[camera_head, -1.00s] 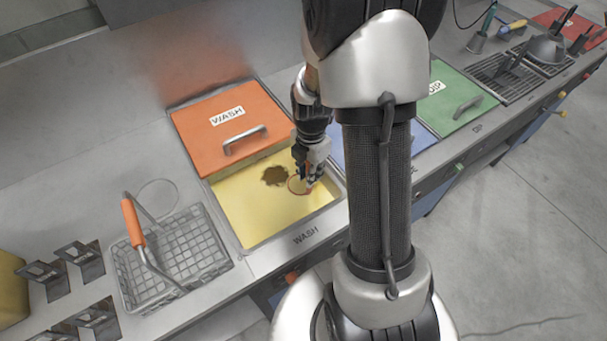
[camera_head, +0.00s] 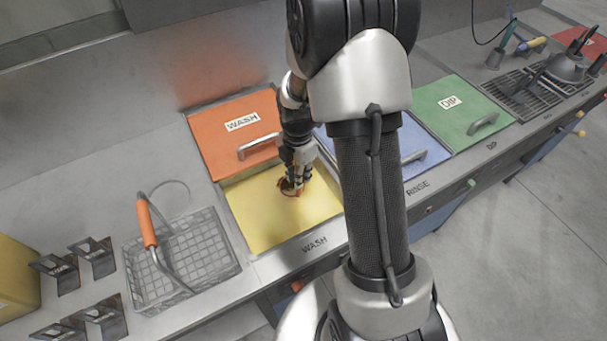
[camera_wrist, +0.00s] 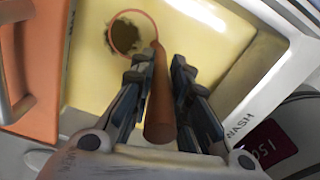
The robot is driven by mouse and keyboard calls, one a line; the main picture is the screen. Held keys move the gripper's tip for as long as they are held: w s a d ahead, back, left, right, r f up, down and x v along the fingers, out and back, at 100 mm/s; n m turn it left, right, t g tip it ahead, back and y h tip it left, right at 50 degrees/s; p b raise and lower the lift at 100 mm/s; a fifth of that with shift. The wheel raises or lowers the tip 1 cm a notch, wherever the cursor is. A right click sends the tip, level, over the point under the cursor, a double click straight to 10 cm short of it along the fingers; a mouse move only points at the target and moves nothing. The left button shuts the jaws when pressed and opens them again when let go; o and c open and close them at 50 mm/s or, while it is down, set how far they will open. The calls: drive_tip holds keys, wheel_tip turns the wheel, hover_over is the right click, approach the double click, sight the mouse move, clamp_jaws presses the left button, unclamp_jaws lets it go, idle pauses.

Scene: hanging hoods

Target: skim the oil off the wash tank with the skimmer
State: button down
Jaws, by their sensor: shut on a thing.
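The wash tank (camera_head: 262,218) is half covered by an orange lid marked WASH (camera_head: 217,131) and holds yellow liquid. My gripper (camera_head: 300,178) is over the open part, shut on the skimmer's orange-brown handle (camera_wrist: 160,100). The skimmer's thin red ring (camera_wrist: 154,28) reaches away from the fingertips in the wrist view. A dark brown oil patch (camera_wrist: 124,34) lies on the liquid and shows largely inside the ring. In the head view my gripper partly hides ring and oil. I cannot tell whether the ring touches the liquid.
A wire basket with an orange handle (camera_head: 146,222) stands left of the tank. Dark metal racks (camera_head: 92,256) lie farther left. A blue lid (camera_head: 408,158) and green DIP lid (camera_head: 452,128) are to the right. The tank's rim and lid handle are close by.

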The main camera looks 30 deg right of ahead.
drive_tip(key=a, duration=0.1)
drive_tip(key=s+a, duration=0.1)
drive_tip(key=a, duration=0.2)
drive_tip(key=shift+s+a, duration=0.3)
drive_tip(key=shift+s, duration=0.1)
drive_tip(key=shift+r, duration=0.1)
idle(0.4)
wheel_tip(320, 180, up, 14)
drive_tip(key=p, duration=1)
drive_tip(key=shift+f+p, duration=0.2)
drive_tip(key=shift+p, duration=0.15)
